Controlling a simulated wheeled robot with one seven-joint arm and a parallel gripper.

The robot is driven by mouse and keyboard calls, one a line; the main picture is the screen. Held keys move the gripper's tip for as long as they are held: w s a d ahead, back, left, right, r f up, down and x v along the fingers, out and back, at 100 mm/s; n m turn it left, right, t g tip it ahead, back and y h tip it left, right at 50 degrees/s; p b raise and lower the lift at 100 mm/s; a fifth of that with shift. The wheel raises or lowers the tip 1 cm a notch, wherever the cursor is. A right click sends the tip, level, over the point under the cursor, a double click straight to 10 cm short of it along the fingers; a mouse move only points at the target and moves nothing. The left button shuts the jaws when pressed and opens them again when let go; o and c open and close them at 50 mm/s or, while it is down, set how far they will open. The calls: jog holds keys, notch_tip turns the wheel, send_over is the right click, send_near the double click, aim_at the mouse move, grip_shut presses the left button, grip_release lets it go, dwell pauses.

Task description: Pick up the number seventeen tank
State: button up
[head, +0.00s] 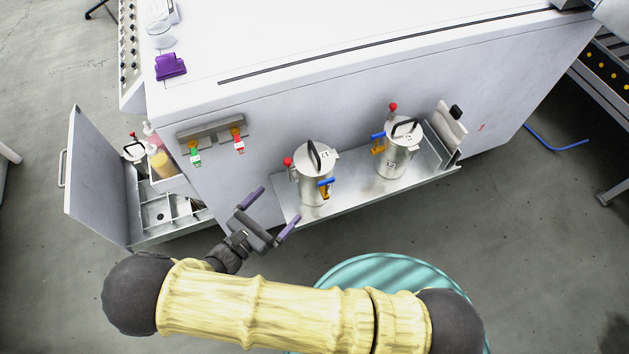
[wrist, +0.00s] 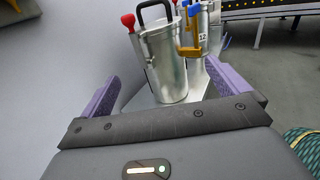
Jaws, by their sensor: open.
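Two silver tanks stand upright on a metal shelf (head: 340,203) on the white cabinet's side. The left tank (head: 314,185) has a black top handle, a red knob and a blue-and-orange valve; its small lid label looks like 17. It is the near tank in the wrist view (wrist: 168,68). The right tank (head: 391,162) is similar, and its label appears to read 12. My gripper (head: 269,217) is open and empty, left of the left tank and apart from it. In the wrist view its purple fingers (wrist: 164,92) are spread, with the near tank ahead between them.
A bracket with two tagged valves (head: 212,133) is on the cabinet wall, above my gripper. An open drawer (head: 160,222) holds bottles and another tank at left. A teal ribbed round object (head: 390,268) is below the shelf. A white holder (head: 449,128) stands at the shelf's right end.

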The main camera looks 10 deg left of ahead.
aim_at(302, 179)
jog(key=x, duration=0.9)
jog(key=shift+w+b, duration=0.2)
jog(key=shift+b, duration=0.1)
jog(key=shift+b+x, duration=0.35)
jog(key=shift+x, duration=2.2)
jog(key=shift+w+f, duration=0.1)
jog(key=shift+f, duration=0.05)
jog(key=shift+c, duration=0.2)
jog(key=c, duration=1.8)
jog(key=shift+w, duration=0.1)
jog(key=shift+c, duration=0.9)
jog(key=shift+r, duration=0.25)
